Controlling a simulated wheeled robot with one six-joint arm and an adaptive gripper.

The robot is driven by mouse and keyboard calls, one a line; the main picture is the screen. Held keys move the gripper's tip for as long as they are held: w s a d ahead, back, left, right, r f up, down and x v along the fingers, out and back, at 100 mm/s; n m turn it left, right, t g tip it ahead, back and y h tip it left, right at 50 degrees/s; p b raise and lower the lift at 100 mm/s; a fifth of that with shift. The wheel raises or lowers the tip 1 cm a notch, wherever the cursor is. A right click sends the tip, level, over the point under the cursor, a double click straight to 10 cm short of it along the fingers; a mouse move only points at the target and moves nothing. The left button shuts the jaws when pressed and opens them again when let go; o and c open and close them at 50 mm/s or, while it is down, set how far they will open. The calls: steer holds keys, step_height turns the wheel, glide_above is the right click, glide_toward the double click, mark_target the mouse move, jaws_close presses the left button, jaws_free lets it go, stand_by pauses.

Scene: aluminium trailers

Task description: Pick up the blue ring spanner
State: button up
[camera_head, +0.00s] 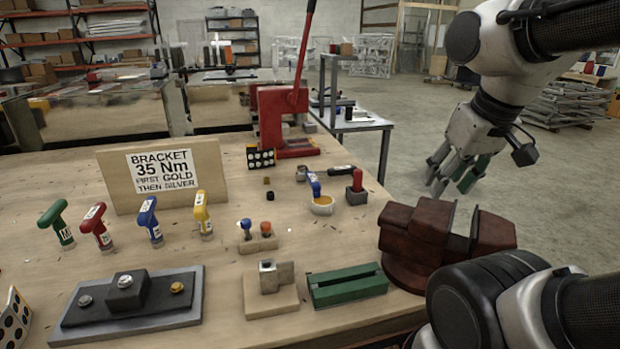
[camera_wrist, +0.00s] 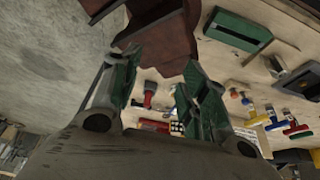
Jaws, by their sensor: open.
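A blue T-handled tool (camera_head: 150,220) stands upright on the wooden bench, between a red and a yellow one. I cannot tell which is the ring spanner; no plain ring end shows. My gripper (camera_head: 456,182) hangs beyond the bench's right edge, behind the brown vise (camera_head: 430,232), well to the right of both blue tools. In the wrist view its green-padded fingers (camera_wrist: 157,92) are apart with nothing held between them; the blue T-handle (camera_wrist: 275,118) shows at the right.
The brown vise stands at the bench's right edge, close to my arm. A green tray (camera_head: 346,287), a metal plate with a black block (camera_head: 128,292) and a red lever press (camera_head: 285,120) stand on the bench. A sign (camera_head: 163,173) stands behind the T-handles. Open floor lies right.

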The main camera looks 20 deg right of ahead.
mark_target(312, 175)
steer(key=shift+o, duration=0.5)
steer(key=shift+a, duration=0.1)
